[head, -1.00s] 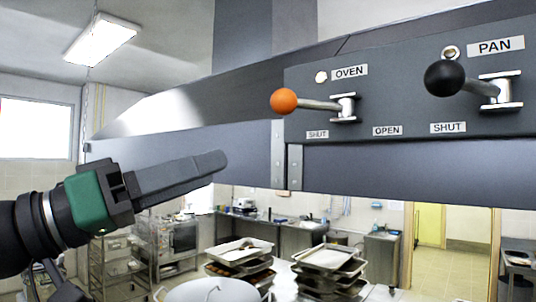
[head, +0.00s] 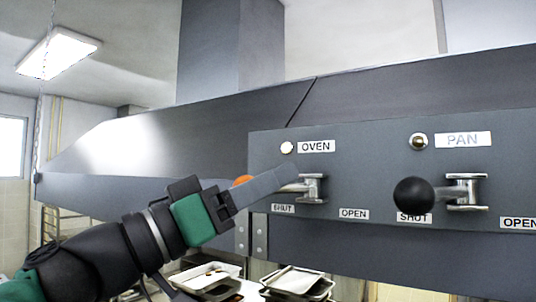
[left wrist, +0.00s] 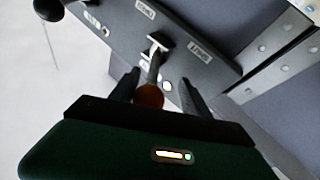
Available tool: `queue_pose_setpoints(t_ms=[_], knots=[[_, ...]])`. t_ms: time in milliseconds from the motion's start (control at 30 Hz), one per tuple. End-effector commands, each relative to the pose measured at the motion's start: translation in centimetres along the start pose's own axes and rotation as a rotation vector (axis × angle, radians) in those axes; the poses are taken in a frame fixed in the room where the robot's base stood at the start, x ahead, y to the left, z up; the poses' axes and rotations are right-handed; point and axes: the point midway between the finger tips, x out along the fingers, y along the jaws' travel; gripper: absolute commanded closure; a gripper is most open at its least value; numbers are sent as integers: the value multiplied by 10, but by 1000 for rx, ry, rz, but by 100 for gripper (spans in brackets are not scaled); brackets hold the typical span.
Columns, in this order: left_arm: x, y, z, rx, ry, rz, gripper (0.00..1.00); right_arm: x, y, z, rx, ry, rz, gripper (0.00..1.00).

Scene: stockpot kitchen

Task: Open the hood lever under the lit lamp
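The oven lever has an orange knob (head: 242,181) on a metal arm that points left, above its SHUT label (head: 283,209). The oven lamp (head: 287,148) above it glows pale cream. My right gripper is not in view.
The levers sit on a grey panel (head: 345,190) on the hood front, with OPEN labels (head: 353,214) right of each SHUT label. The hood's lower edge runs just behind my left arm. Trays (head: 300,280) stand stacked below.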

Motion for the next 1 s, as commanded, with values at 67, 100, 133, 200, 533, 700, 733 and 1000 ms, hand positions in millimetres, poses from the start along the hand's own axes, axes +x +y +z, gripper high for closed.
queue_pose_setpoints(t_ms=[67,100,133,200,533,700,733,1000], knots=[[6,1,-1,-1,-1,-1,46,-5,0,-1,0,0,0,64],[8,1,1,0,-1,-1,46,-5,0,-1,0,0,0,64],[8,2,1,0,-2,-1,46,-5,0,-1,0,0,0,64],[9,2,3,1,-2,-1,46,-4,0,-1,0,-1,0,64],[6,-1,1,-1,-1,-2,74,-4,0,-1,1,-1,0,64],[4,-2,-1,0,2,-3,96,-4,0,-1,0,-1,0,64],[3,-2,-1,0,2,-4,100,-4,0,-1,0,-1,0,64],[1,-2,-3,1,4,-5,100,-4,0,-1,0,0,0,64]])
